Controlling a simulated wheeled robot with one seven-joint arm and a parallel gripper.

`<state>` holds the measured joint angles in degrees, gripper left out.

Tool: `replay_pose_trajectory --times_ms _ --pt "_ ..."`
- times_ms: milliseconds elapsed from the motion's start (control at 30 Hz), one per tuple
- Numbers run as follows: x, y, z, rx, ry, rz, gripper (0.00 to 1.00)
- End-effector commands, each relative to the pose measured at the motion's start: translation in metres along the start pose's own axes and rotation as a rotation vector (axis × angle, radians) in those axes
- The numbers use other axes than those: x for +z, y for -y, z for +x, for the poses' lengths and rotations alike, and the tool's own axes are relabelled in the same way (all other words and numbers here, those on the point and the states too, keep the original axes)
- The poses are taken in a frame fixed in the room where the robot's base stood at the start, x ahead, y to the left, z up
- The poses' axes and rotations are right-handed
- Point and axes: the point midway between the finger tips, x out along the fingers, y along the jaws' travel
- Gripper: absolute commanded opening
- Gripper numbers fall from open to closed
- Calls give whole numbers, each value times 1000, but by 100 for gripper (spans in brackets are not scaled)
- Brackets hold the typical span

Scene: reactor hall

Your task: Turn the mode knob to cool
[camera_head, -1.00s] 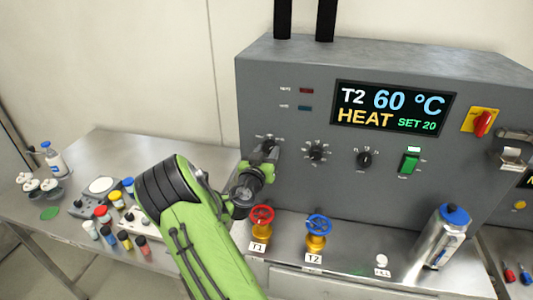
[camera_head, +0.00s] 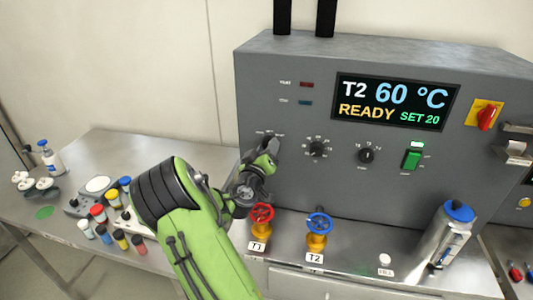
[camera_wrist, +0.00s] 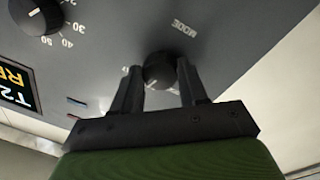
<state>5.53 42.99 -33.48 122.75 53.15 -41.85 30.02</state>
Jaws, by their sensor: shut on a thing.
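The mode knob (camera_wrist: 160,70) is a black round knob on the grey panel, with the label MODE beside it in the wrist view. My gripper (camera_wrist: 158,88) is shut on it, one finger on each side. In the head view my gripper (camera_head: 270,150) is at the leftmost knob position and hides most of that knob. The display (camera_head: 395,103) reads T2, 60 °C, READY, SET 20. Which mark the knob points at is too small and partly covered to tell.
Two more black knobs, one in the middle (camera_head: 317,149) and one to its right (camera_head: 366,156), and a green switch (camera_head: 412,159) sit right of my gripper. Below are a red valve (camera_head: 262,214) and a blue valve (camera_head: 319,222). A steel flask (camera_head: 444,238) stands at right.

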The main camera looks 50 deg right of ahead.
Motion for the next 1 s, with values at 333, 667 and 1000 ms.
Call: replay_pose_trajectory --times_ms 333,667,1000 --pt "0 -1 0 2 -25 -328 12" --pt "0 -2 0 4 -47 -644 12" --pt "-1 -4 0 5 -68 -944 12"
